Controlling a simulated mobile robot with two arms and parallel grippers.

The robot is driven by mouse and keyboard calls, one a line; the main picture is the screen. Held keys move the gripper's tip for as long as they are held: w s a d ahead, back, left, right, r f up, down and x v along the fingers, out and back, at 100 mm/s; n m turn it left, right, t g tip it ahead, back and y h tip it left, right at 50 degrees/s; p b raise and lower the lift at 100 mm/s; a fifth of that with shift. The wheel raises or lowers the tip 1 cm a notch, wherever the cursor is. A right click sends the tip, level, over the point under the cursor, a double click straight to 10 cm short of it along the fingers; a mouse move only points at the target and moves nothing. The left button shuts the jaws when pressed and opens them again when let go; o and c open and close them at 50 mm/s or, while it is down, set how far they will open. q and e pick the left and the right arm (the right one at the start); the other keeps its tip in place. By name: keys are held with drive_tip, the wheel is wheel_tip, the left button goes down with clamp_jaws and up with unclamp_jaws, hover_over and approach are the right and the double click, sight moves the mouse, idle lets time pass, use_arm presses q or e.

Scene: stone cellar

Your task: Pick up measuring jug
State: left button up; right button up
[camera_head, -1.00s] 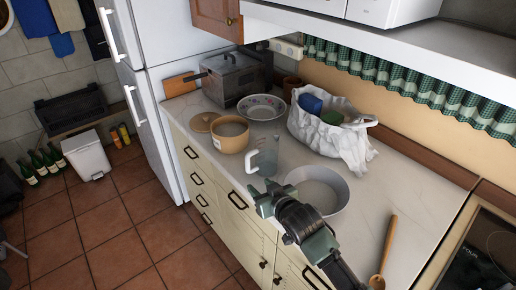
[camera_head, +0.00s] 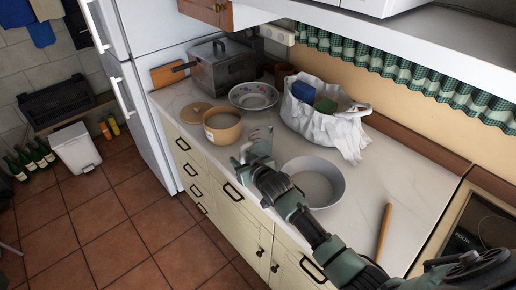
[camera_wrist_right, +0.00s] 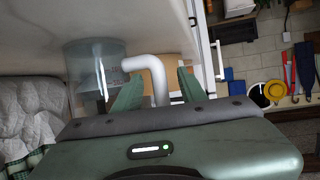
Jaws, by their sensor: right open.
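The measuring jug (camera_head: 262,139) is clear and stands upright on the counter near its front edge, partly hidden behind my right gripper. My right gripper (camera_head: 245,160) is open beside the jug. In the wrist view the fingers of my right gripper (camera_wrist_right: 158,88) stand on either side of the handle, with a gap visible by it. I cannot tell whether they touch it. My left gripper is not in view.
A pale grey basin (camera_head: 338,191) stands close to my right arm. A tan pot (camera_head: 222,135), its lid (camera_head: 197,113), a patterned bowl (camera_head: 253,104) and a white bag (camera_head: 318,125) stand around the jug. A wooden spoon (camera_head: 385,230) lies right. The counter (camera_head: 415,190) is clear there.

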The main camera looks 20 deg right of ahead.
drive_tip(key=shift+w+f, duration=0.1)
drive_tip(key=shift+w, duration=0.1)
clamp_jaws()
idle(1.0)
idle(0.4)
